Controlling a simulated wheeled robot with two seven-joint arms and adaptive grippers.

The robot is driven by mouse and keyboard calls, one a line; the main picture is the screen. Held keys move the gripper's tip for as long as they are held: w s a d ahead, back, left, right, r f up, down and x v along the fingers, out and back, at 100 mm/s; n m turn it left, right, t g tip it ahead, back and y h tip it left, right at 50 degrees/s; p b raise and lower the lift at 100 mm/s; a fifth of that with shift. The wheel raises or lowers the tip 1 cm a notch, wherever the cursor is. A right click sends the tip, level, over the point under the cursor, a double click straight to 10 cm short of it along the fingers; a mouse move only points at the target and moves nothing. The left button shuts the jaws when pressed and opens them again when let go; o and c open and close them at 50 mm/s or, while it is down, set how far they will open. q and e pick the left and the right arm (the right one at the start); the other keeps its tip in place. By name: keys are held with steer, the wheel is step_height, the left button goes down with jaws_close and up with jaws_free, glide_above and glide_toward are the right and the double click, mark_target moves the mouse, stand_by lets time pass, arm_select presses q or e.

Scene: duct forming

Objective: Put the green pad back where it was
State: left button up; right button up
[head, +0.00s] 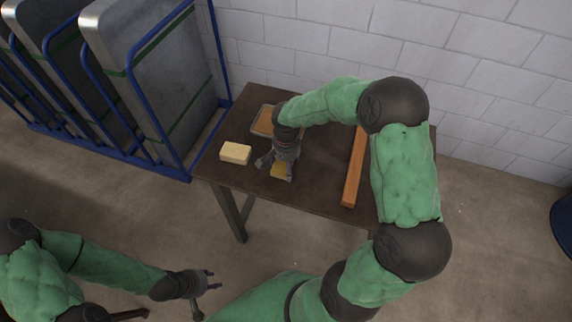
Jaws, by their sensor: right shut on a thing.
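No pad that is clearly green shows in the head view. My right gripper (276,168) is over the front part of the dark table (318,165), fingers pointing down, shut on a small yellowish piece (279,171). The fingers hide most of this piece, and I cannot tell whether it touches the table. A pale yellow block (235,152) lies on the table just left of that gripper. My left gripper (208,294) is open and empty, low at the front left, away from the table.
A shallow tray (257,128) with an orange-brown inside sits behind my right gripper, partly hidden by my arm. A long orange-brown bar (353,175) lies along the table's right side. A blue-framed cart (183,130) with grey metal ducts (155,70) stands at left, close to the table.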

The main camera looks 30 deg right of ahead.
steer(key=shift+f, duration=0.1)
steer(key=shift+f, duration=0.1)
steer(key=o, duration=0.9)
steer(key=shift+r, duration=0.5)
step_height(320, 180, up, 12)
steer(key=p, duration=0.3)
steer(key=shift+f, duration=0.25)
